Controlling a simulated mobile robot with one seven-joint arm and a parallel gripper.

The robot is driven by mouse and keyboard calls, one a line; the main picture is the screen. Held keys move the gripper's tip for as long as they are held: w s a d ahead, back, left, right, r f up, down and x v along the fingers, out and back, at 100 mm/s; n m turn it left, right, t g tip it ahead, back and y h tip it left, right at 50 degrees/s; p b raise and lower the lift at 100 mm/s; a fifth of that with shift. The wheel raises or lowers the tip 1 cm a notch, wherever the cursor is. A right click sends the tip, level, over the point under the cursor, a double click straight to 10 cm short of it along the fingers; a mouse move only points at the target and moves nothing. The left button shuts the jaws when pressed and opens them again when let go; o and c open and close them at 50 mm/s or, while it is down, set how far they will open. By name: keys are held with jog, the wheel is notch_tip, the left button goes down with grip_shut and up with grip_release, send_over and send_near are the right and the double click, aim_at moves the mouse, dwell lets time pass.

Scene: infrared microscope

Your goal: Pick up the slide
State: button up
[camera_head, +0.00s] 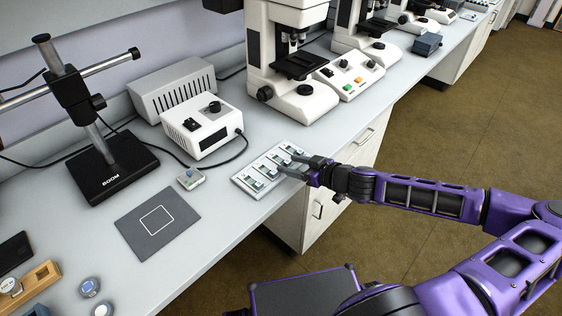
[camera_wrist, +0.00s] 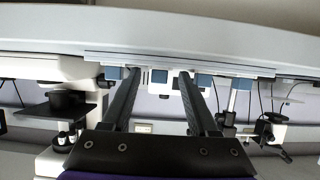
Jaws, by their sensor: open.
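A pale slide tray (camera_head: 240,181) lies near the front edge of the bench with several slides in a row, each with a bluish end. My gripper (camera_head: 287,161) is at the tray's right end, its fingers reaching over the slides there. In the wrist view, which looks inverted, the tray (camera_wrist: 180,58) is seen edge-on. My open gripper (camera_wrist: 158,74) has one slide's blue end (camera_wrist: 159,76) between its two dark fingers, with a visible gap on each side. No contact shows. I cannot tell which slide is meant.
A microscope (camera_head: 285,60) and a control box (camera_head: 348,76) stand behind the tray. A white power unit (camera_head: 201,125) with a cable is at the back left. A small block (camera_head: 190,178) and a grey mat (camera_head: 135,232) lie left of the tray.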

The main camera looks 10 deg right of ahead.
jog(key=shift+c, duration=0.3)
grip_shut()
jog(key=shift+r, duration=0.1)
